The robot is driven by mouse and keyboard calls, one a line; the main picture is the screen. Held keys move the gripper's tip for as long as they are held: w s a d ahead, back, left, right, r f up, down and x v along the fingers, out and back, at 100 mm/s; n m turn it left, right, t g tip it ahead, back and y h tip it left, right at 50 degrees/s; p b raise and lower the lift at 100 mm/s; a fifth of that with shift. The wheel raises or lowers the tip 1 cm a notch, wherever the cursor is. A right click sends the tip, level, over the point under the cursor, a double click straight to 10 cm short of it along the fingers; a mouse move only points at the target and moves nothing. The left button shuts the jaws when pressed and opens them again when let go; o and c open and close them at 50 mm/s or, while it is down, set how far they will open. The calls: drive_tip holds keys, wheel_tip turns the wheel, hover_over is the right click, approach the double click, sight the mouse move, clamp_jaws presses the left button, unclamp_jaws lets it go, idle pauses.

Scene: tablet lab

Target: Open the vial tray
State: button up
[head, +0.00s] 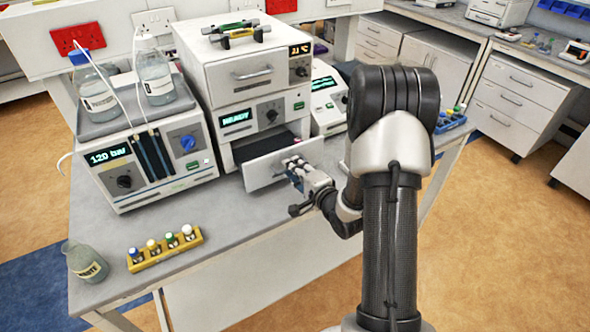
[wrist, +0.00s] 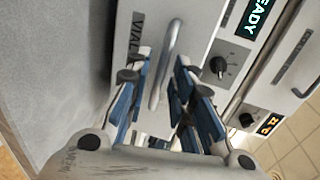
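The vial tray is a white drawer (head: 268,167) low in the middle instrument. It stands partly pulled out, with its dark inside showing behind the front panel. In the wrist view its front (wrist: 200,30) carries a "VIAL" label and a grey bar handle (wrist: 172,58). My gripper (head: 296,168) is at this front in the head view and covers the handle there. In the wrist view my gripper (wrist: 160,75) has its blue-padded fingers apart, one on each side of the handle, with gaps visible beside the bar. The inside of the tray is mostly hidden in the head view.
A pump unit (head: 150,165) with bottles on top stands left of the tray. Another instrument (head: 328,98) stands to the right. The bench (head: 235,220) before the tray is clear.

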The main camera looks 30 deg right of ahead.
drive_tip(key=shift+o, duration=0.3)
drive_tip(key=v, duration=0.7)
drive_tip(key=shift+s, duration=0.3)
drive_tip(key=shift+r, duration=0.15)
drive_tip(key=s+a+r+n+g+h, duration=0.35)
drive_tip(key=r+n+g, duration=0.25)
drive_tip(key=r+n, duration=0.35)
drive_tip(key=s+a+r+n+g+y, duration=0.1)
drive_tip(key=s+a+r+n+g, duration=0.1)
drive_tip(key=s+a+n, duration=0.2)
drive_tip(key=s+a+r+n+g+y, duration=0.2)
drive_tip(key=s+a, duration=0.7)
drive_tip(key=s, duration=0.8)
drive_tip(key=shift+s+a+r+n+g, duration=0.25)
drive_tip(key=shift+a+r+n+g, duration=0.2)
drive_tip(key=shift+r+n, duration=0.5)
